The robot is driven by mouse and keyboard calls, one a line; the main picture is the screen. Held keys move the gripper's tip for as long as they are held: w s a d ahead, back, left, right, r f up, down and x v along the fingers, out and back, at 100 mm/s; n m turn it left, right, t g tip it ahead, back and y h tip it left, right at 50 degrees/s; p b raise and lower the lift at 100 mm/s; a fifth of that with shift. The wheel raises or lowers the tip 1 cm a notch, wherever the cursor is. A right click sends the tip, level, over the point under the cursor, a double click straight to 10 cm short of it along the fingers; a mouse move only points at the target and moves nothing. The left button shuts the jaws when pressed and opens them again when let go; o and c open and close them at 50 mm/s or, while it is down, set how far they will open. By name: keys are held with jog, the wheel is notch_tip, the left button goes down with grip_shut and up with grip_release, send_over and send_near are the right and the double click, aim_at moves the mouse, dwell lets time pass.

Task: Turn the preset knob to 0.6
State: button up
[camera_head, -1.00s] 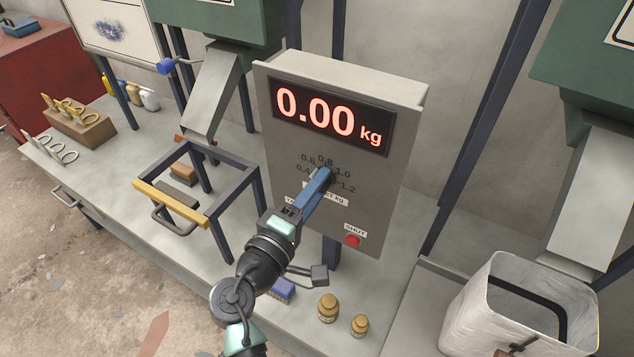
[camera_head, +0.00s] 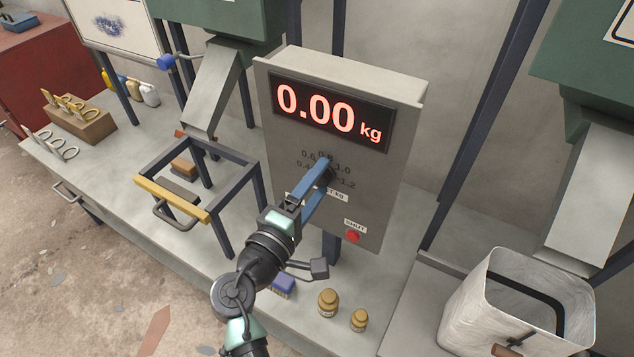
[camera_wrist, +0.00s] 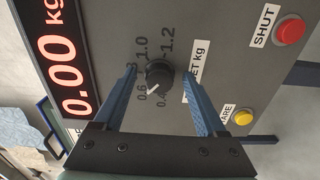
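The preset knob (camera_wrist: 158,75) is a dark round knob on the grey scale box's face. Its white pointer mark points to the lower left in the wrist view, near the 0.6 label (camera_wrist: 141,90) and beside the 0.4 label (camera_wrist: 161,100). My gripper (camera_wrist: 159,70) is open, with one blue finger on each side of the knob and a small gap showing on both sides. In the head view my gripper (camera_head: 322,165) is at the dial and hides most of the knob and some of its numbers.
The display (camera_head: 330,115) reads 0.00 kg. The red SHUT button (camera_head: 352,237) is right of and below the dial; a yellow button (camera_wrist: 244,118) sits near the box's edge.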

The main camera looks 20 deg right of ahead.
jog(key=b+v, duration=0.1)
jog(key=v, duration=1.2)
jog(key=shift+b, duration=0.4)
